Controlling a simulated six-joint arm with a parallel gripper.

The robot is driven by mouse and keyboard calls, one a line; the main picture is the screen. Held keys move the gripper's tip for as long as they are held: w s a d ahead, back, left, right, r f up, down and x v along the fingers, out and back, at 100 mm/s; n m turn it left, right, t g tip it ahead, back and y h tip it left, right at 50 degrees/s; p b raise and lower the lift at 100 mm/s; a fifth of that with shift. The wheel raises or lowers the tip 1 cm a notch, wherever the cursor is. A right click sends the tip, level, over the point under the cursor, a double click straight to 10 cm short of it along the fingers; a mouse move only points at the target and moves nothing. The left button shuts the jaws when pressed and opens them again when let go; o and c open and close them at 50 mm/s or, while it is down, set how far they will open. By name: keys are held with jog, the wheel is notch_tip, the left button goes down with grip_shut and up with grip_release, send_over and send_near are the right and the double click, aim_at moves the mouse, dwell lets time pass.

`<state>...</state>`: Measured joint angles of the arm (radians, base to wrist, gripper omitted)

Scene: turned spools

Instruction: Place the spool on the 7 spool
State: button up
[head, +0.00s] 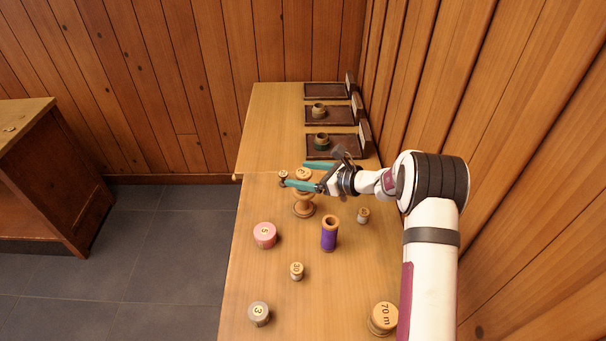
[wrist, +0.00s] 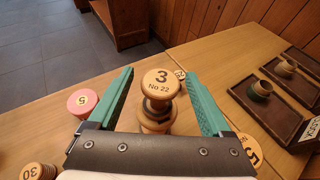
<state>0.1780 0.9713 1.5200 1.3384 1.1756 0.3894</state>
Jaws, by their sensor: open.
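A wooden spool with a top marked 3 No 22 (wrist: 160,84) stands upright between the fingers of my gripper (wrist: 160,100). It appears to rest on a wider, waisted wooden spool (head: 304,210) below it; that one's top face is covered, so I see no 7 on it. In the head view the upper spool's top (head: 303,173) shows between the teal fingers. My gripper (head: 308,175) is open, with a gap on both sides of the upper spool in the wrist view.
Near the stack stand a small spool (head: 283,176), a pink 5 spool (head: 265,235), a purple spool (head: 329,234) and a small spool (head: 363,215). Dark trays (head: 331,116) lie at the back.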

jog(key=v, duration=0.7)
jog(key=s+a+r+n+g+h, duration=0.1)
jog(key=s+a+r+n+g, duration=0.2)
jog(key=s, duration=0.5)
jog(key=s+a+r+n+g+h, duration=0.1)
jog(key=s+a+r+n+g, duration=0.1)
jog(key=s+r+n, duration=0.4)
jog(key=s+a+r+n+g+h, duration=0.1)
jog(key=s+a+n+g, duration=0.15)
jog(key=s, duration=0.65)
jog(key=s+d+f+n+h, duration=0.1)
jog(key=s+d+n+h, duration=0.2)
jog(key=s, duration=0.5)
jog(key=s+d+f+n+h, duration=0.1)
jog(key=s+d+n+h, duration=0.2)
jog(key=s, duration=0.6)
jog(key=shift+s+d+n, duration=0.25)
jog(key=shift+d+n, duration=0.6)
jog(key=shift+n, duration=0.1)
